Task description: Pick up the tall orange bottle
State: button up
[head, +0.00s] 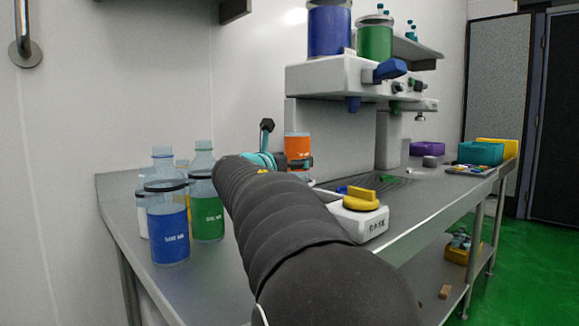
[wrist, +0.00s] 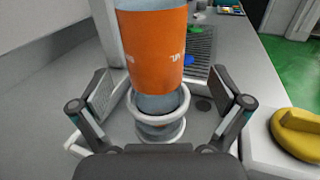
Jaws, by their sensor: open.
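The tall orange bottle (head: 298,146) stands on the bench beside the dispensing machine in the head view, partly hidden by my arm. In the wrist view its orange label (wrist: 155,45) fills the top middle, and its top is cut off by the frame. A pale ring (wrist: 158,112) surrounds its lower, clear part. My gripper (wrist: 160,88) is open, with one finger to the left and one to the right of the bottle. A gap shows on both sides, and I see no contact. In the head view the gripper is mostly hidden behind my arm.
A blue bottle (head: 169,225) and a green bottle (head: 207,205) stand at the bench's left, with others partly hidden behind them. A white base with a yellow knob (head: 362,200) stands close on the right. The machine (head: 340,75) overhangs the bench behind.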

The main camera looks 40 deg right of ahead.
jog(key=shift+w+p+x, duration=0.1)
jog(key=shift+p+x, duration=0.05)
jog(key=shift+x, duration=1.3)
jog(key=shift+w+p+x, duration=0.15)
jog(key=shift+x, duration=1.3)
jog(key=shift+a+r, duration=0.15)
jog(key=c, duration=1.2)
notch_tip(320, 180, up, 13)
jog(key=p, duration=0.4)
notch_tip(320, 180, up, 8)
jog(key=shift+r, duration=0.2)
jog(key=s+a+r, duration=0.4)
jog(key=s+a, duration=0.3)
jog(key=s, duration=0.5)
jog(key=shift+b, duration=0.4)
jog(key=shift+a, duration=0.15)
